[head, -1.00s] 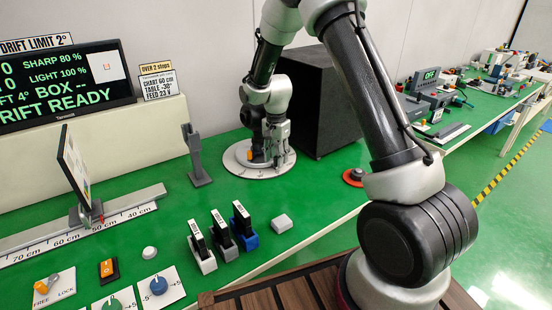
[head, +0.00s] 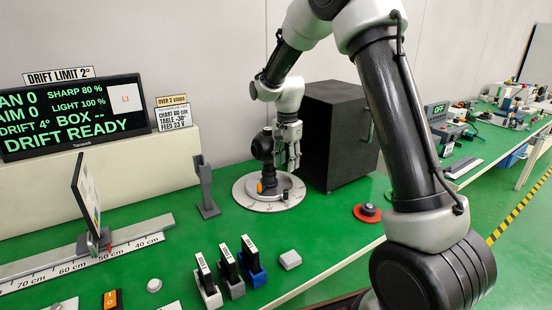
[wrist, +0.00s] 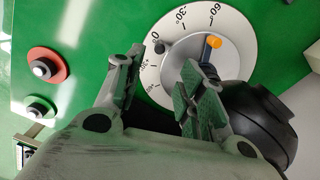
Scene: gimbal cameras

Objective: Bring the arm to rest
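My gripper (head: 290,160) is over the right side of a round white turntable (head: 243,194) with a degree scale. A black rounded gimbal camera (head: 263,149) stands on the turntable, just left of my gripper in the head view. In the wrist view my gripper (wrist: 163,84) has its two fingers apart with nothing between them. The turntable (wrist: 160,78) with an orange knob (wrist: 214,41) lies below the fingers. The black camera body (wrist: 262,115) is close beside the right finger; I cannot tell whether they touch.
A dark box (head: 340,130) stands behind and right of the turntable. A grey post (head: 206,188) stands to its left. A monitor (head: 70,118) stands at the left.

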